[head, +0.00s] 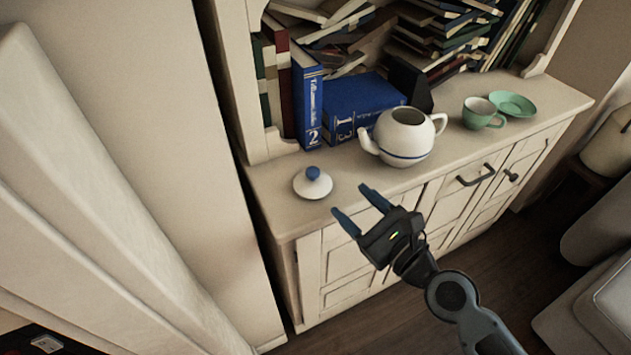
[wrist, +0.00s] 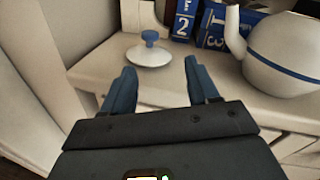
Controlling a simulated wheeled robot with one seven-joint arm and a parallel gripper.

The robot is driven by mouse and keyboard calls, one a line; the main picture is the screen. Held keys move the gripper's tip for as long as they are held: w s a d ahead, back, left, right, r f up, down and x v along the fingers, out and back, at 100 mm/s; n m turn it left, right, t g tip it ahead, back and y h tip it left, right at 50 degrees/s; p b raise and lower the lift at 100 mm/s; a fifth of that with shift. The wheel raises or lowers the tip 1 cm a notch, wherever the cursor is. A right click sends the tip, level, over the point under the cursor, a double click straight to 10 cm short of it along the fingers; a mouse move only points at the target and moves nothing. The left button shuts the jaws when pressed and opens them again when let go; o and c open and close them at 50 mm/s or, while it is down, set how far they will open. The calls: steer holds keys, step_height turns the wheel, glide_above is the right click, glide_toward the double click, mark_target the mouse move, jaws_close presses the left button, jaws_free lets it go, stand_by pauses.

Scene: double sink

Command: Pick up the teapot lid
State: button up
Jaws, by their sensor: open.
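The teapot lid (head: 313,183) is white with a blue knob and lies on the left part of the cabinet top. It also shows in the wrist view (wrist: 149,55), ahead of and between my fingertips. The white teapot (head: 404,137) with a blue band stands lidless to the right of the lid; part of it shows in the wrist view (wrist: 284,57). My gripper (head: 348,206) is open and empty, in front of the cabinet's front edge, apart from the lid. In the wrist view its two blue fingers (wrist: 159,80) point toward the lid.
Blue books (head: 361,104) stand behind the lid and teapot, below a shelf of stacked books. A green cup (head: 481,113) and a green saucer (head: 512,104) are at the right of the cabinet top (head: 458,150). A wall and a pale curtain lie to the left.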

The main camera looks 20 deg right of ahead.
mark_target(318, 174)
steer(key=w+m, duration=0.1)
steer(key=w+a+r+m, duration=0.1)
steer(key=w+m, duration=0.1)
steer(key=shift+w+a+r+y, duration=0.15)
steer(key=shift+w+a+y, duration=0.15)
steer(key=shift+a, duration=0.05)
steer(key=x, duration=0.7)
steer(key=shift+w+a, duration=0.15)
steer(key=shift+a, duration=0.2)
steer(key=shift+c, duration=0.3)
steer(key=c, duration=1)
steer(key=shift+r+p, duration=0.1)
steer(key=shift+p, duration=0.2)
